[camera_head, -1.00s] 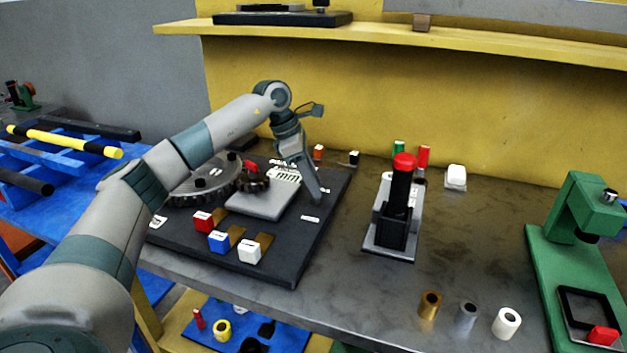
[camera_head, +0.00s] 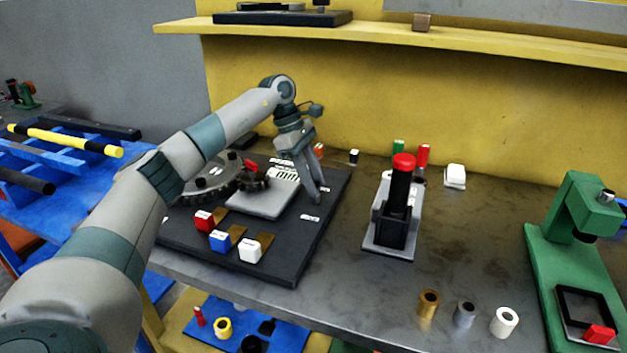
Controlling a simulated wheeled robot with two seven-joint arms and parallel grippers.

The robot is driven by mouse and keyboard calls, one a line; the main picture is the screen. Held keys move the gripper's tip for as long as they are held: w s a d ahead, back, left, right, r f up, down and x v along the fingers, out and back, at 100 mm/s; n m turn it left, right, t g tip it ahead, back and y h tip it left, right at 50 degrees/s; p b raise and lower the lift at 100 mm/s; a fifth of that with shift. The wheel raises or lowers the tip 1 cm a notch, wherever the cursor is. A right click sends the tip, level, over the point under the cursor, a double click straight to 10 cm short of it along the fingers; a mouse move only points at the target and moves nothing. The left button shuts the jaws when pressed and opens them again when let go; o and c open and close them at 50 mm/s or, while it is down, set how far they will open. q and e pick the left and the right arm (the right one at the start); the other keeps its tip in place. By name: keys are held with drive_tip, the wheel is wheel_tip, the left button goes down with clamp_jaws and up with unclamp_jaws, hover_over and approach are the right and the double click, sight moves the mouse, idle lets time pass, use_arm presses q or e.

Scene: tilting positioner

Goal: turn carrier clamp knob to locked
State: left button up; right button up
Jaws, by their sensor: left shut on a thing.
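The positioner is a dark base plate (camera_head: 285,262) with a toothed disc (camera_head: 205,192), a small gear (camera_head: 252,181) and a light grey carrier plate (camera_head: 258,205). My left gripper (camera_head: 318,194) points down at the right side of the base plate, beside the carrier plate. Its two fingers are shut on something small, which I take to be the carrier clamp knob. The fingers hide the knob, so its angle cannot be read. A white label (camera_head: 310,218) lies just in front of the fingertips. My right gripper is not in view.
Red (camera_head: 204,220), blue (camera_head: 219,241) and white (camera_head: 250,251) blocks stand along the plate's front. A black fixture with a red top (camera_head: 403,162) stands to the right. A green press (camera_head: 575,230) and several small cylinders are farther right. Bare bench lies between.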

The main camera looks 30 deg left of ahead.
use_arm(q)
drive_tip(key=o, duration=1.1)
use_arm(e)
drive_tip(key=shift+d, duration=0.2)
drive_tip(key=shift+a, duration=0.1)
use_arm(q)
drive_tip(key=shift+a+r, duration=0.1)
drive_tip(key=shift+r, duration=0.05)
drive_tip(key=shift+a+r, duration=0.25)
drive_tip(key=shift+r, duration=0.3)
drive_tip(key=b+v, duration=0.1)
drive_tip(key=v, duration=1.5)
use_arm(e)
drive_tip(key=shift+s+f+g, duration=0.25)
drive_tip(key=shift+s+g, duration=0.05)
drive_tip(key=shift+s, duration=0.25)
